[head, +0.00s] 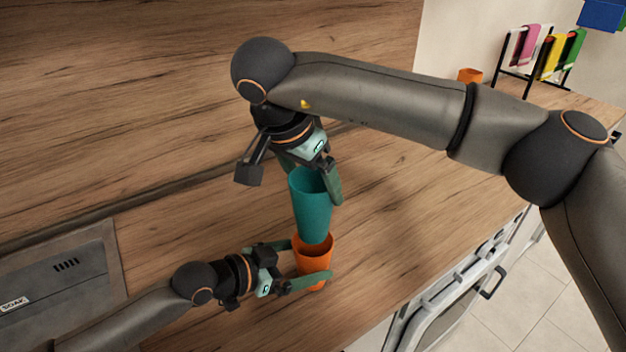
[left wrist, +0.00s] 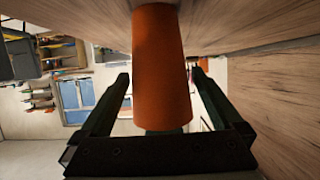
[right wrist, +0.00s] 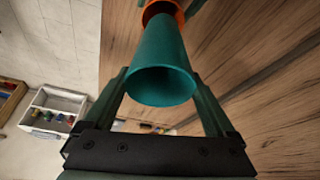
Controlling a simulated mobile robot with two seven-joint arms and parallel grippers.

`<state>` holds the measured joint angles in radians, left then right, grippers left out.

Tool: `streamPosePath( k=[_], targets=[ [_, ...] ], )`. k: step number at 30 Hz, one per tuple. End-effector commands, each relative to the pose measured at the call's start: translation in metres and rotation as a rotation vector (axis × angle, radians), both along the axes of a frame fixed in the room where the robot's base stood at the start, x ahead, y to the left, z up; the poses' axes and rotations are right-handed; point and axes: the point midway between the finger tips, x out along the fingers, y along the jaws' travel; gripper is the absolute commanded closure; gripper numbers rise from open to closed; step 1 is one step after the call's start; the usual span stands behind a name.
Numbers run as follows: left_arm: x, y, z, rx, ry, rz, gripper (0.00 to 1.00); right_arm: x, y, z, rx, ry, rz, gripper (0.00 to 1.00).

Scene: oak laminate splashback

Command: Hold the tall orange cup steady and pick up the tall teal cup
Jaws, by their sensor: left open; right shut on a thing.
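The tall orange cup (head: 313,271) stands upright on the wooden counter. My left gripper (head: 308,262) is open, with one finger on each side of it. In the left wrist view the orange cup (left wrist: 162,70) is between the fingers, with gaps visible on both sides. The tall teal cup (head: 311,208) is upright directly above the orange cup, its lower end at the orange rim. I cannot tell whether its base is still inside. My right gripper (head: 312,182) is shut on the teal cup near its top; the cup's open mouth (right wrist: 162,86) shows in the right wrist view.
A grey metal panel (head: 66,270) is set at the left of the counter (head: 400,200). Another orange cup (head: 470,75) and a rack with coloured cloths (head: 545,55) are at the far right. An oven (head: 455,300) is below the front edge. The counter's middle right is clear.

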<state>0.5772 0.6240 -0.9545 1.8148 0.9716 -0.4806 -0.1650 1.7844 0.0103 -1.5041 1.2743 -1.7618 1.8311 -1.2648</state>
Motion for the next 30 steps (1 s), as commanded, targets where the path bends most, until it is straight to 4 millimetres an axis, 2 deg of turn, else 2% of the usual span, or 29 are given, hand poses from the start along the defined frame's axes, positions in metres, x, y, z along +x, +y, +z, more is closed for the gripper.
streamPosePath(
  k=[9,15,21,30],
  targets=[
    [-0.032,0.050,0.023,0.004,0.001,0.001,0.00,0.000,0.000,0.000,0.000,0.000,0.000,0.90],
    [-0.046,0.070,0.034,0.003,0.001,0.001,0.00,0.000,0.000,0.000,0.000,0.000,0.000,0.90],
    [-0.052,0.077,0.038,0.001,0.001,0.000,0.00,0.000,0.000,0.000,0.000,0.000,0.000,0.90],
    [-0.053,0.078,0.039,0.000,0.002,-0.001,0.00,0.000,0.000,0.000,0.000,0.000,0.000,0.90]
  ],
)
